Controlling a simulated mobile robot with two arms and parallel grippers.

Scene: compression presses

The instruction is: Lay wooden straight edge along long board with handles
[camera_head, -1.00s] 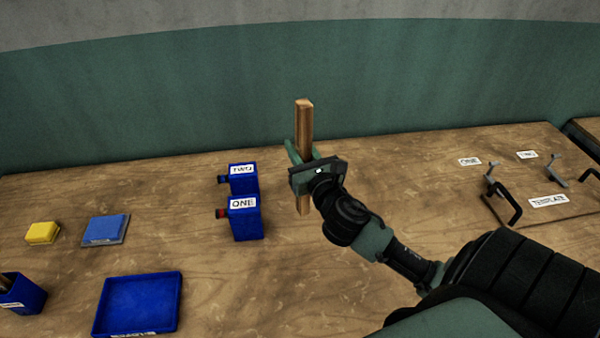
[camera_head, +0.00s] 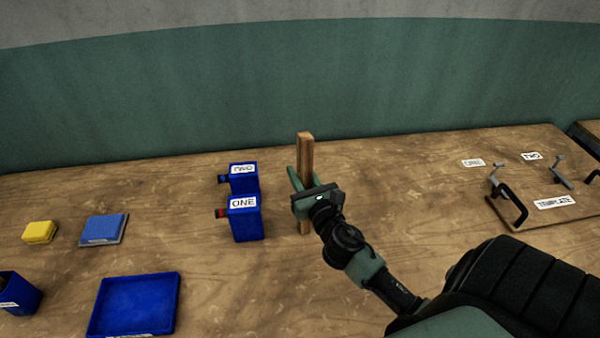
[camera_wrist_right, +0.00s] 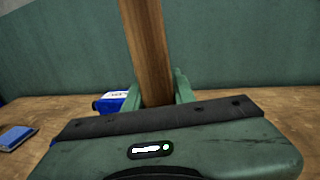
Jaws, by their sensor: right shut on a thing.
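The wooden straight edge (camera_head: 306,155) stands upright in my right gripper (camera_head: 302,182), which is shut on it around its middle. Its lower end shows just below the gripper, close to the table top; I cannot tell whether it touches. In the right wrist view the straight edge (camera_wrist_right: 146,50) rises between the two green fingers (camera_wrist_right: 160,92). The board lying at the right, with two handle-like clamps and a TEMPLATE label (camera_head: 555,202), may be the long board with handles (camera_head: 530,190); I cannot tell for sure. My left gripper is not in view.
Blue boxes labelled ONE (camera_head: 246,222) and TWO (camera_head: 243,180) stand just left of my right gripper. A blue tray (camera_head: 134,305), a blue pad (camera_head: 103,229), a yellow block (camera_head: 39,232) and a blue holder (camera_head: 20,293) are further left. Table right of the gripper is clear up to the board.

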